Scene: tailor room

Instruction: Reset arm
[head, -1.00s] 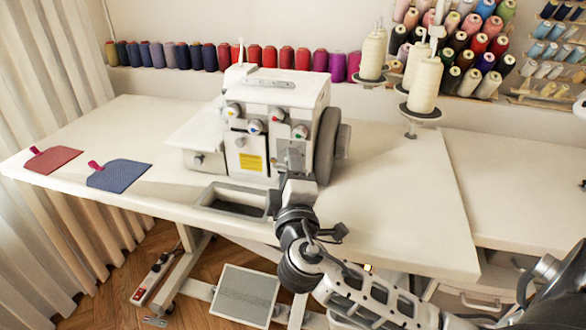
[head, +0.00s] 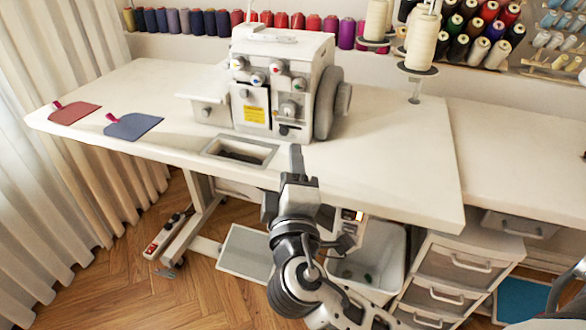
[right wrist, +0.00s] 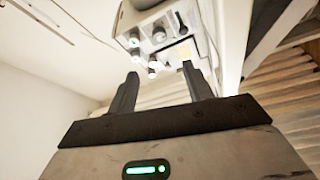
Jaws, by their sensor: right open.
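My right arm reaches in from the bottom of the head view. Its gripper (head: 296,158) is at the front edge of the white table (head: 400,165), in front of the sewing machine and just right of the table's recess. In the right wrist view the right gripper (right wrist: 159,82) has its two dark fingers apart, with nothing between them. The sewing machine (head: 280,85) also shows beyond the fingers in the right wrist view (right wrist: 160,30). My left gripper is not in view.
A red fabric piece (head: 75,114) and a blue one (head: 134,127) lie at the table's left. Thread cones (head: 421,45) stand on a holder at the back right. A drawer unit (head: 460,265) and a bin (head: 372,262) are under the table. The table's right part is clear.

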